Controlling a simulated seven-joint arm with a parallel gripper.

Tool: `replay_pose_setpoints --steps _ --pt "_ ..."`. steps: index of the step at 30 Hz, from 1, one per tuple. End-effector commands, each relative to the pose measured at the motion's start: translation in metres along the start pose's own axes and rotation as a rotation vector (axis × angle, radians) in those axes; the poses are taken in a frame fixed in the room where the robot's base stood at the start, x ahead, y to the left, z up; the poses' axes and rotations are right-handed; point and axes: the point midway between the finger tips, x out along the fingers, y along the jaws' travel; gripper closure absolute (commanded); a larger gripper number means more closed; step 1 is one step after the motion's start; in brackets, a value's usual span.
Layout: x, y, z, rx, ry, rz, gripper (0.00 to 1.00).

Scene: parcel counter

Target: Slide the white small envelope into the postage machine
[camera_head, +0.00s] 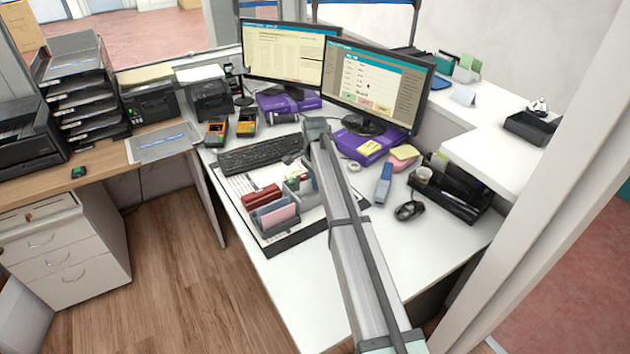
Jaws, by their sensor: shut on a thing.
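My arm rises from the lower right across the white desk, and its bend stands in front of the keyboard. My gripper (294,158) shows only as a small dark part left of the arm, low over the desk by the keyboard's right end. Its fingertips are too small and too covered to make out. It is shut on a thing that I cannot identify. I cannot pick out the white small envelope; pale cards show among the sorter's contents beside the arm. Two dark machines stand at the back left, one box-shaped (210,100) and one wider (150,105); I cannot tell which is the postage machine.
A desk sorter (273,218) with a red item and pink papers stands left of my arm. The keyboard (258,153), card terminals (247,124) and two monitors (375,82) lie behind. A mouse (409,210), blue stapler (383,185) and black organizer (455,192) are right.

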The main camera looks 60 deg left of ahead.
Motion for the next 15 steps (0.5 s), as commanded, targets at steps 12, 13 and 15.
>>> replay_pose_setpoints --steps 12,13,15 --pt "0.0053 0.0 0.0001 0.0 0.0 0.0 0.8" --pt "0.0053 0.0 0.0001 0.0 0.0 0.0 0.77" --pt "0.0052 0.0 0.0 0.0 0.0 0.0 0.7"
